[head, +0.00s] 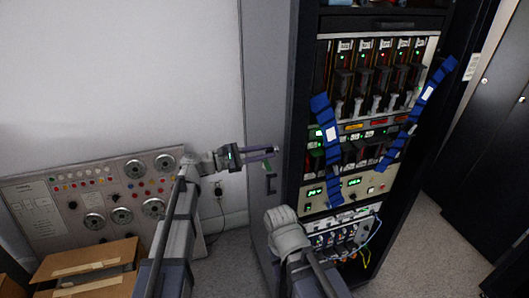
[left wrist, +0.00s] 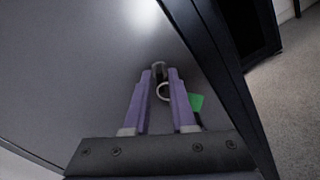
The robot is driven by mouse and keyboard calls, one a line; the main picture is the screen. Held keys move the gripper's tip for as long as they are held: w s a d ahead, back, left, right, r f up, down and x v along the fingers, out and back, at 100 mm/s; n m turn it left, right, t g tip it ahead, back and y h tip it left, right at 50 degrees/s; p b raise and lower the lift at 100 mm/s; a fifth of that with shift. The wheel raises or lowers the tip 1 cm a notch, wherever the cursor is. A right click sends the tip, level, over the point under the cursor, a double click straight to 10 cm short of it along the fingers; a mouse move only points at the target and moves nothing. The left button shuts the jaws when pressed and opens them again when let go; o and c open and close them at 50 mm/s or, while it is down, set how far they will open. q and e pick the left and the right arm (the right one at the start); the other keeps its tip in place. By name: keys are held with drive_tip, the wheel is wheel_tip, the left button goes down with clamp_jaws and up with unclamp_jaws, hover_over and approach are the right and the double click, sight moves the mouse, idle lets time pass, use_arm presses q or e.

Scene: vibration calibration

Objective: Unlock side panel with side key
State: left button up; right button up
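The side panel (head: 265,80) is the tall grey side of the rack, and it fills much of the left wrist view (left wrist: 70,80). My left gripper (head: 277,151) is at this panel, above a small dark handle or latch (head: 270,183). In the left wrist view its two purple fingers (left wrist: 159,74) are close together around the small dark head of the side key (left wrist: 158,67). A ring (left wrist: 164,91) and a green tag (left wrist: 196,102) hang by the fingers. I cannot tell whether the key's tip is in a lock. My right gripper is not in view.
The open rack front (head: 375,80) with lit modules and blue straps (head: 328,140) is to the right. A control panel (head: 95,195) stands against the wall at left, with a cardboard box (head: 90,265) in front. Dark cabinets (head: 490,140) stand at far right.

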use_arm(q)
drive_tip(key=shift+c, duration=0.3)
clamp_jaws()
drive_tip(key=shift+m, duration=0.4)
drive_tip(key=m, duration=0.4)
drive_tip(key=shift+m, duration=0.4)
drive_tip(key=m, duration=0.5)
drive_tip(key=shift+f+m, duration=0.1)
drive_tip(key=shift+m, duration=0.6)
drive_tip(key=shift+o, duration=0.3)
unclamp_jaws()
